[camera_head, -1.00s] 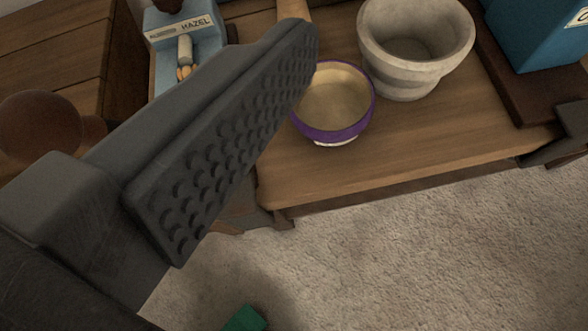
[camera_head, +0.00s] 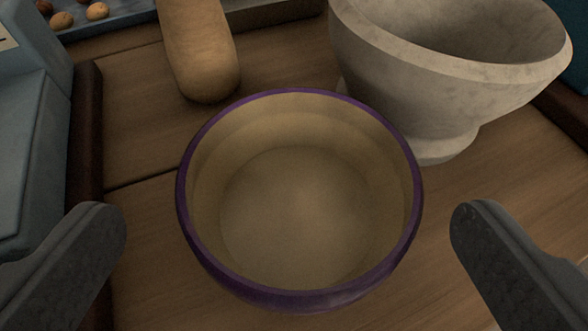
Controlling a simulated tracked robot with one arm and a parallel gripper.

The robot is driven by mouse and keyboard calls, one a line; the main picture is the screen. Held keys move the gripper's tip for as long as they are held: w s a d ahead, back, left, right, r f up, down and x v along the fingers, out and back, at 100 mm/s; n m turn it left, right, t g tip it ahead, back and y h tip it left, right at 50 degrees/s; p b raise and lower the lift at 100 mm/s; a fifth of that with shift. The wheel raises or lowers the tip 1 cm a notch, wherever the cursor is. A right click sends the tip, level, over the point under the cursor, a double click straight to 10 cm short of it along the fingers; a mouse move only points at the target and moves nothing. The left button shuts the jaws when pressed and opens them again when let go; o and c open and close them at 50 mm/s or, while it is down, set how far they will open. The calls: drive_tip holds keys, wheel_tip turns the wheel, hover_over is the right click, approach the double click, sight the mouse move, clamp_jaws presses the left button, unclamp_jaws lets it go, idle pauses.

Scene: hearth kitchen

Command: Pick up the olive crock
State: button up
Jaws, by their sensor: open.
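I see nothing that is clearly an olive crock. A round bowl with a purple outside and rim (camera_head: 300,298) and a tan, empty-looking inside stands upright on the wooden top, in the middle of the view. My gripper (camera_head: 290,220) is open. Its left finger is to the left of the bowl and its right finger to the right, both nearer to me and apart from it in the picture. Nothing is between the fingers that I can see them touching.
A pale stone mortar (camera_head: 450,75) stands close behind the bowl at the right. A tan wooden cylinder (camera_head: 200,50) lies behind it at the left. A blue-grey box (camera_head: 30,130) and a dark raised edge (camera_head: 86,130) are at the left. Bare wooden top (camera_head: 135,235) shows around the bowl.

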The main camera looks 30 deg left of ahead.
sight(299, 108)
drive_tip(key=shift+d+b+x, duration=0.2)
drive_tip(key=shift+b+x, duration=0.75)
drive_tip(key=shift+x, duration=1.85)
drive_tip(key=shift+f, duration=0.1)
drive_tip(key=c, duration=1)
drive_tip(key=shift+w+r+p, duration=0.1)
drive_tip(key=shift+r+p, duration=0.35)
drive_tip(key=shift+r, duration=0.5)
drive_tip(key=s+d+b, duration=0.1)
drive_tip(key=s+d, duration=0.3)
drive_tip(key=s, duration=0.4)
drive_tip(key=s+d+b, duration=0.1)
drive_tip(key=s+d, duration=0.4)
drive_tip(key=s, duration=0.3)
drive_tip(key=w+d+f+m+t+h, duration=0.1)
drive_tip(key=w+d+f+m+h, duration=0.1)
drive_tip(key=d, duration=0.3)
drive_tip(key=shift+w+d+f+m+h+b, duration=0.4)
drive_tip(key=shift+w+m+h, duration=0.1)
drive_tip(key=shift+w, duration=0.2)
